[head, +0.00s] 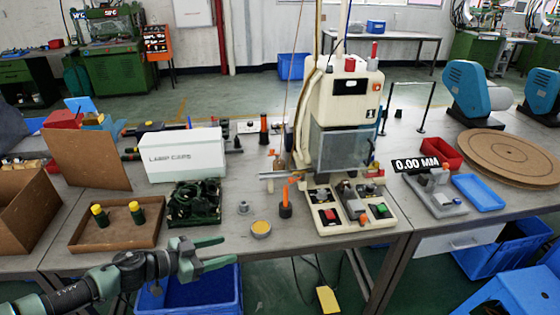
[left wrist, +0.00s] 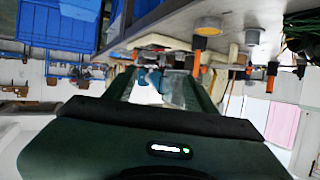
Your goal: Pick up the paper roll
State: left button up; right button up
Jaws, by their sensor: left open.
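I cannot say for sure which thing is the paper roll. A short round piece with a yellow top and pale side (head: 261,229) stands at the table's front edge. It also shows in the left wrist view (left wrist: 208,27). A large flat brown disc (head: 500,156) lies on the right table. My left gripper (head: 229,250) is open and empty in front of the table's front edge, left of and nearer than the yellow-topped piece, apart from it. Its two fingers (left wrist: 162,82) show in the left wrist view with nothing held between them. My right gripper is not in view.
A brown tray (head: 117,246) with two yellow-capped bottles, dark green coiled parts (head: 195,203), a grey knob (head: 243,207) and an orange-handled tool (head: 286,209) crowd the front. A white box (head: 182,156) and a tall press (head: 343,110) stand behind. A blue bin (head: 190,296) sits below.

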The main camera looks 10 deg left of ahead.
aim_at(276, 166)
jog(key=i, duration=1.75)
